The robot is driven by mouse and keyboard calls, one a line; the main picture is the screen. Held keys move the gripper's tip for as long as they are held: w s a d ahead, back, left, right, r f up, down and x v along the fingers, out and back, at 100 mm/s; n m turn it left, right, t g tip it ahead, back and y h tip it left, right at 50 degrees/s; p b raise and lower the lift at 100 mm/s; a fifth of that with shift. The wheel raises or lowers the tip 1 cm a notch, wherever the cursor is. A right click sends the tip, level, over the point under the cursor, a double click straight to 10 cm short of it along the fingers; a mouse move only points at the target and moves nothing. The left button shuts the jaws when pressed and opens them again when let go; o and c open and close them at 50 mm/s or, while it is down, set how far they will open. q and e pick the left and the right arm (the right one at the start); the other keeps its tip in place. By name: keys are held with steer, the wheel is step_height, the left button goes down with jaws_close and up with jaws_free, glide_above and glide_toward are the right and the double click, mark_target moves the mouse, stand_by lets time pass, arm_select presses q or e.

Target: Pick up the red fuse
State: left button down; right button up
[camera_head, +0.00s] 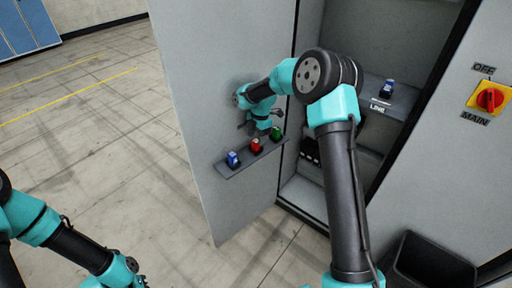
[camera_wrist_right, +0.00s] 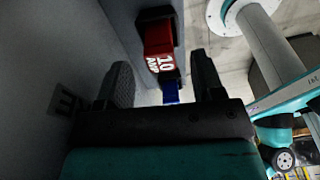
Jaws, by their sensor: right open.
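The red fuse (camera_head: 256,146) stands on a narrow grey shelf (camera_head: 232,171) on the open cabinet door, between a blue fuse (camera_head: 233,159) and a green fuse (camera_head: 276,133). My right gripper (camera_head: 264,122) is just above the shelf, close to the red and green fuses. In the right wrist view the open right gripper (camera_wrist_right: 162,68) has its fingers apart with nothing held. The red fuse (camera_wrist_right: 158,42) shows there ahead of the fingers, with white lettering, and the blue fuse (camera_wrist_right: 171,92) shows between them. My left gripper is not visible.
The cabinet door (camera_head: 195,80) stands open behind the shelf. Inside the cabinet another blue fuse (camera_head: 387,88) sits on a panel marked LINE. A red and yellow main switch (camera_head: 490,98) is at the right. A dark bin (camera_head: 430,265) stands below.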

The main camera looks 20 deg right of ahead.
mark_target(256, 140)
steer(key=shift+s+a+f, duration=0.1)
steer(key=shift+a+f, duration=0.05)
steer(key=shift+f, duration=0.65)
steer(key=shift+a+f, duration=0.1)
steer(key=shift+f, duration=0.65)
steer(key=c, duration=1)
steer(key=shift+r, duration=0.15)
step_height(256, 140, up, 2)
steer(key=shift+r, duration=0.1)
steer(key=shift+s+a+r, duration=0.15)
steer(key=shift+s+r, duration=0.2)
steer(key=shift+r, duration=0.25)
steer(key=s+a, duration=0.2)
steer(key=s, duration=0.2)
steer(key=s+a+r, duration=0.1)
steer(key=s+a, duration=0.1)
steer(key=s, duration=0.3)
steer(key=s+a, duration=0.2)
steer(key=s, duration=0.2)
steer(key=shift+s+a+r, duration=0.15)
steer(key=shift+s+a, duration=0.05)
steer(key=shift+s, duration=0.2)
